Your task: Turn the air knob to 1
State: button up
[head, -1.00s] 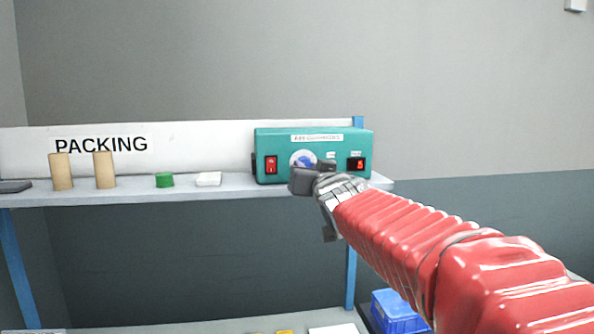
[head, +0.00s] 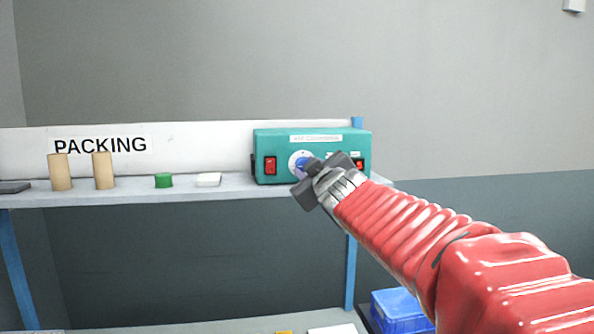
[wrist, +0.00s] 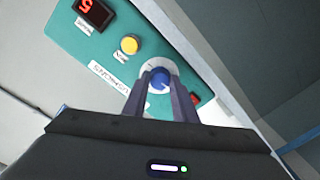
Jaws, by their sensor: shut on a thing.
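The teal blower box (head: 270,143) stands on the shelf, with a blue air knob (head: 301,163) on a white dial at the middle of its front. My gripper (head: 309,166) reaches the knob from the lower right. In the wrist view my gripper's two fingers (wrist: 158,82) are closed on either side of the blue knob (wrist: 159,75). A red display (wrist: 91,12) there shows a digit that looks like 5, seen turned. The knob's pointer and dial numbers are too small to read.
Cardboard tubes (head: 103,171), a green cylinder (head: 163,181) and a white block (head: 208,180) stand on the shelf, left of the box. A blue bin (head: 398,308) is below.

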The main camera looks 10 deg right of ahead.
jog(key=shift+f+n, duration=0.3)
jog(key=shift+f, duration=0.05)
jog(key=o, duration=1)
jog(key=shift+r, duration=0.25)
jog(key=shift+o, duration=0.2)
jog(key=s, duration=1.3)
jog(key=shift+s+d, duration=0.3)
jog(key=shift+s, duration=0.05)
